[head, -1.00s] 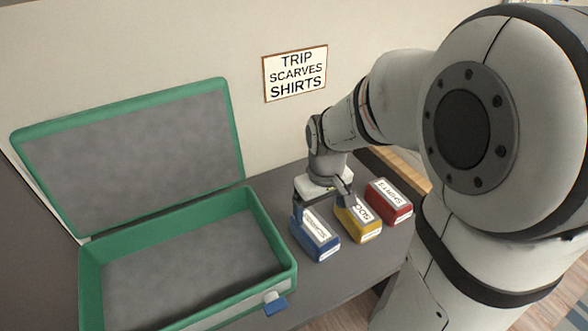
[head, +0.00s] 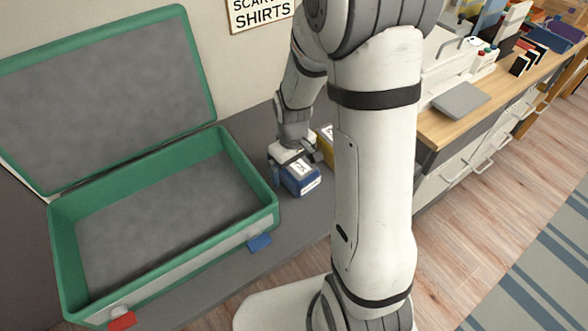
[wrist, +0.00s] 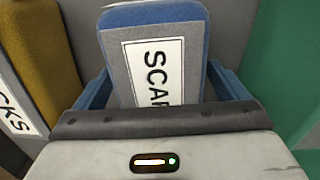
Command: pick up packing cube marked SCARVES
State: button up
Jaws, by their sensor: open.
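The blue packing cube (head: 301,180) stands on the grey surface right of the green suitcase. In the wrist view its white label (wrist: 155,72) shows "SCAR", with the rest hidden by my gripper body. My gripper (head: 296,168) is open over this cube. In the wrist view its blue fingers (wrist: 160,85) stand on either side of the cube, with no clear grip on it. The yellow cube (head: 326,146) is partly hidden behind my arm; its label in the wrist view (wrist: 14,106) ends in "CKS". The red cube is out of sight now.
The open green suitcase (head: 62,235) lies empty at left, close to the blue cube, with its lid up against the wall. A sign (head: 262,14) with "SHIRTS" hangs above. A wooden desk (head: 440,130) with several items stands at right.

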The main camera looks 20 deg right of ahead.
jog(key=shift+f, duration=0.1)
jog(key=c, duration=1.2)
